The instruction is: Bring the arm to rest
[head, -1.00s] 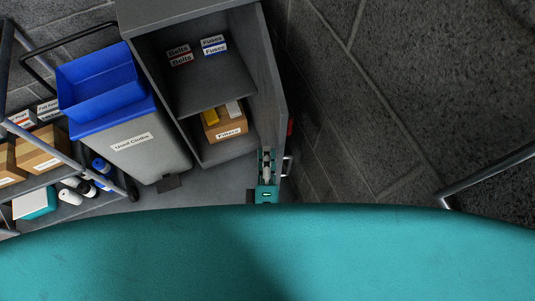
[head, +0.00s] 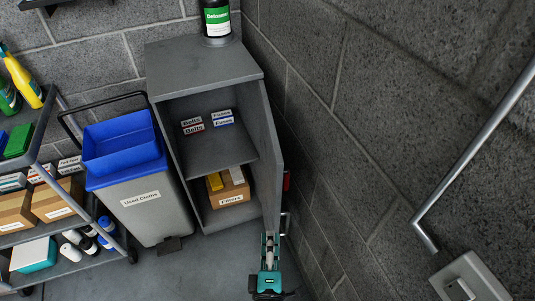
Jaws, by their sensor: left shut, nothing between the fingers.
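My left gripper (head: 269,240) shows at the bottom middle of the head view, teal and grey, with its fingers pointing up the picture. It is shut and empty. It appears beside the lower end of the open door (head: 268,170) of the grey cabinet (head: 205,65); I cannot tell whether it touches the door. My right gripper is out of view.
The cabinet holds small labelled boxes and a carton marked Filters (head: 229,190). A grey bin (head: 150,215) with a blue top stands left of it, beside a loaded shelf cart (head: 75,268). A metal rail (head: 475,150) runs along the right wall.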

